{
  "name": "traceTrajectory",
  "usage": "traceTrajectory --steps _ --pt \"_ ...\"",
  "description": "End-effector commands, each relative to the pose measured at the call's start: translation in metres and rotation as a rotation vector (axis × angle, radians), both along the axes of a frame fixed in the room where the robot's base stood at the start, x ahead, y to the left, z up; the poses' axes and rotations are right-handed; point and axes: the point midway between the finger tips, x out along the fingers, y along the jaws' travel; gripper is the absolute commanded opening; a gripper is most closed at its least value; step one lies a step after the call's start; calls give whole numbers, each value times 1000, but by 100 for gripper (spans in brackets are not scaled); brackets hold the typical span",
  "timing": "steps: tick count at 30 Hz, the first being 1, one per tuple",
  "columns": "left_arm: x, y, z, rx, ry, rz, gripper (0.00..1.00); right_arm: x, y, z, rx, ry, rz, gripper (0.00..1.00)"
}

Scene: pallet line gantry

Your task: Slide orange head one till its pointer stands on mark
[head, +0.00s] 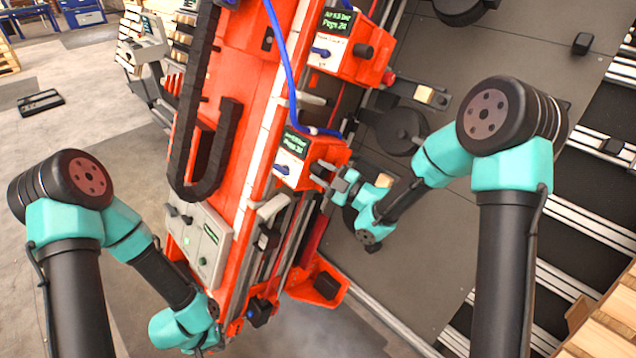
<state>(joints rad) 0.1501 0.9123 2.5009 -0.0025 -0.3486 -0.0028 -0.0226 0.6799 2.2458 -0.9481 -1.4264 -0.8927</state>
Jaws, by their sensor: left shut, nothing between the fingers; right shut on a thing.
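Two orange heads sit on the tilted orange gantry beam (235,85). The nearer orange head (318,153) has a small green-lettered display (296,143) and a blue lever on its white face. The farther orange head (345,62) has a similar display and a black knob (363,50). I cannot read which is numbered one. My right gripper (341,184) is shut at the nearer head's right side, on what seems to be its knob, mostly hidden by the fingers. My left gripper (214,310) is shut and empty at the beam's near end. The pointer and mark are too small to make out.
A blue hose (290,75) runs down to the nearer head. A black cable chain (205,150) hangs along the beam's left side. A grey control panel (203,243) is near my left gripper. Dark round parts (403,130) lie right of the heads. Open floor is at left.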

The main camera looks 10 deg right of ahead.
Motion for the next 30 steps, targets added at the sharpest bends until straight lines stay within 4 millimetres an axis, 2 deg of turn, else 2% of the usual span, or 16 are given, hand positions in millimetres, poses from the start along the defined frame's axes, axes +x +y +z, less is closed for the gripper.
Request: traceTrajectory --steps 7,8,15,25,30 --pt "0 0 0 0 0 0 0 0 0 -1 -1 2 1 0" --pt "0 0 0 0 0 0 0 -1 0 -1 -1 2 1 37" --pt "0 0 0 0 0 0 0 -1 1 -2 -2 4 1 60" --pt "0 0 0 0 0 0 0 -2 -1 -2 -2 4 0 61" --pt "0 0 0 0 0 0 0 -9 -13 -6 -2 4 -1 61"
